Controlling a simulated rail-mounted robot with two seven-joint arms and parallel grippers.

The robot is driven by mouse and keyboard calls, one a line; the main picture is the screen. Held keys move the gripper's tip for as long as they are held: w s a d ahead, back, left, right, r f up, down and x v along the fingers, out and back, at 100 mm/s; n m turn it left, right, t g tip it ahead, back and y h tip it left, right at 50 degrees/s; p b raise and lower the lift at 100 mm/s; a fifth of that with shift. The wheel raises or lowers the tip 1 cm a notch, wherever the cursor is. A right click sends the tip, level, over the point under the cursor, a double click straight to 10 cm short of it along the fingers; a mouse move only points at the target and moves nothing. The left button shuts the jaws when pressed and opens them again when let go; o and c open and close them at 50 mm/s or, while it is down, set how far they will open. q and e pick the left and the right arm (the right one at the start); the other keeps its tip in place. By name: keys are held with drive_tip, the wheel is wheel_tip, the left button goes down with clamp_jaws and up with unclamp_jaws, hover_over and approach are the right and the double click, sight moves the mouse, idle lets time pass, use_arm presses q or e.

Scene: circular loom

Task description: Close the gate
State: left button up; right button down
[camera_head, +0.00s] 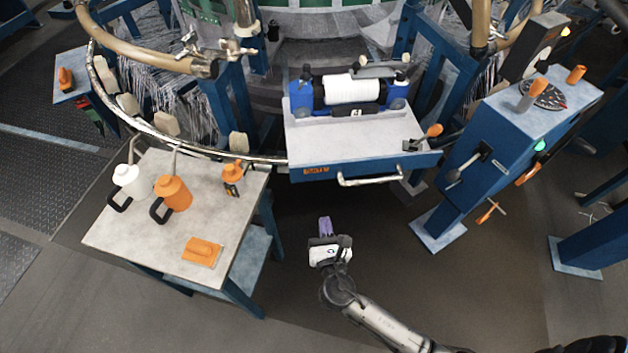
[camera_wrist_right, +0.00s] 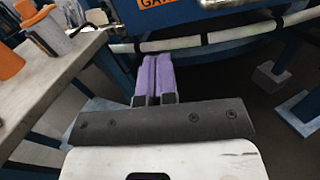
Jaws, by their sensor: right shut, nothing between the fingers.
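The gate (camera_head: 360,165) looks to be the grey-topped, blue-fronted panel in the middle of the head view. Its front has an orange label (camera_head: 316,170) and a silver bar handle (camera_head: 370,180). An orange-knobbed lever (camera_head: 432,131) stands at its right end. In the right wrist view part of the orange label (camera_wrist_right: 160,3) shows at the top edge. My right gripper (camera_head: 325,224) is below and in front of the gate, apart from the handle. Its purple fingers (camera_wrist_right: 155,76) are together and empty. My left gripper is out of view.
A table (camera_head: 130,225) with a white can (camera_head: 130,182) and an orange can (camera_head: 175,193) stands left. A blue control stand (camera_head: 500,130) stands right. A curved pale rail (camera_wrist_right: 230,35) crosses beyond my fingers. The floor around my right gripper is clear.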

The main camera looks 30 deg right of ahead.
sight(316, 174)
use_arm(q)
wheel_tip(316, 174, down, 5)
drive_tip(key=b, duration=0.5)
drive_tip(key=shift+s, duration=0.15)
use_arm(e)
drive_tip(key=shift+n, duration=0.4)
drive_tip(key=x, duration=1.4)
drive_tip(key=shift+s, duration=0.1)
